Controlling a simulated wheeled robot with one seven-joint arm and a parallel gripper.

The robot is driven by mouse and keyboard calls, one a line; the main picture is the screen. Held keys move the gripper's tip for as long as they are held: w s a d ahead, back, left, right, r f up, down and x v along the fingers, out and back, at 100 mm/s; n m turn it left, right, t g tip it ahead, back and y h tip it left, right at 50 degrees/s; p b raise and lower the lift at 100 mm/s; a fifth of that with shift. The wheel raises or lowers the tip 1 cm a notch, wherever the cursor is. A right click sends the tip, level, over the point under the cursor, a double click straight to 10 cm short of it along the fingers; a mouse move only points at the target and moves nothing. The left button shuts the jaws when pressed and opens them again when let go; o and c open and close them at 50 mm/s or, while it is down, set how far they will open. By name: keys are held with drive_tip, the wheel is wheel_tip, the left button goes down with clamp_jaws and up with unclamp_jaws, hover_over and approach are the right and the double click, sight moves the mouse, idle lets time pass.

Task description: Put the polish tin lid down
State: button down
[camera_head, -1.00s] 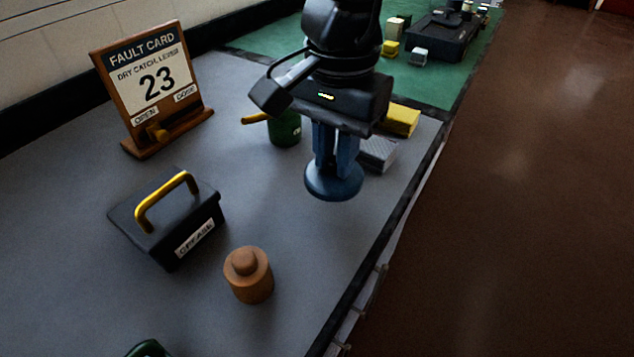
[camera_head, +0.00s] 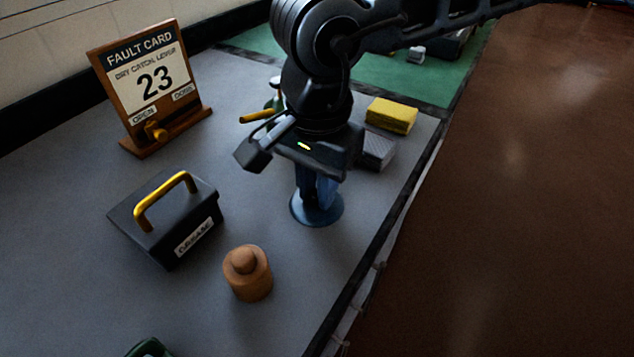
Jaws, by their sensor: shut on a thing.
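The polish tin lid (camera_head: 318,212) is a round, flat, dark blue disc. It is low over the grey bench top, right of the middle of the picture; I cannot tell whether it touches the surface. My gripper (camera_head: 316,190) points down above it, with its blue fingers shut on the lid's upper middle. The fingers and the gripper body hide the lid's centre and back part.
A brown wooden jar (camera_head: 248,274) and a black grease box (camera_head: 168,220) with a yellow handle stand to the left. Behind are a grey block (camera_head: 377,151), a yellow sponge (camera_head: 392,115) and the fault card stand (camera_head: 150,85). Bare bench lies in front of the lid.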

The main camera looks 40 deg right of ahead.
drive_tip(key=c, duration=1)
unclamp_jaws()
drive_tip(key=shift+r+p, duration=0.25)
drive_tip(key=shift+p, duration=0.15)
wheel_tip(320, 180, up, 12)
drive_tip(key=shift+f, duration=0.15)
